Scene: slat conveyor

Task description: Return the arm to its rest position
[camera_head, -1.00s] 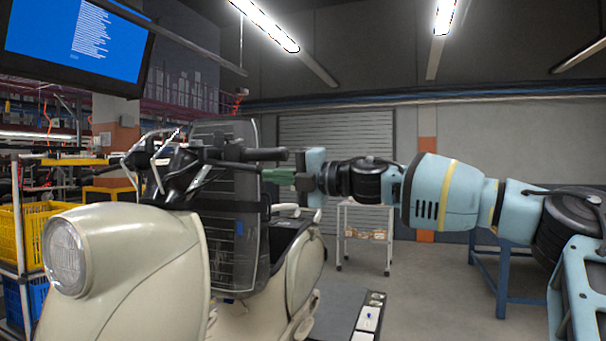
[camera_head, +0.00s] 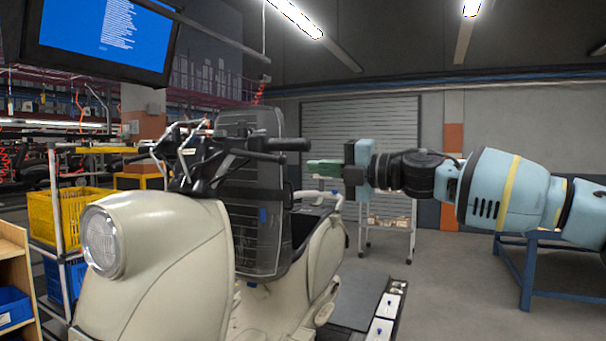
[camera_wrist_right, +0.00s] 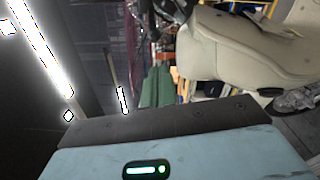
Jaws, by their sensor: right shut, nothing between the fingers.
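My right arm reaches in from the right in the head view. Its gripper (camera_head: 324,168) is level, pointing left, with green fingers shut and empty. The fingertips are just right of the scooter's black handlebar grip (camera_head: 287,144), with a small gap between them in the picture. The green fingers also show in the right wrist view (camera_wrist_right: 157,88). The cream scooter (camera_head: 165,250) stands upright, its round headlight facing the lower left. My left gripper is not in view.
Shelving with a yellow crate (camera_head: 78,214) and blue bins stands at the left. A monitor (camera_head: 105,38) hangs at the upper left. A white trolley (camera_head: 388,222) and a blue-legged table (camera_head: 527,278) stand behind the arm. Floor between them is clear.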

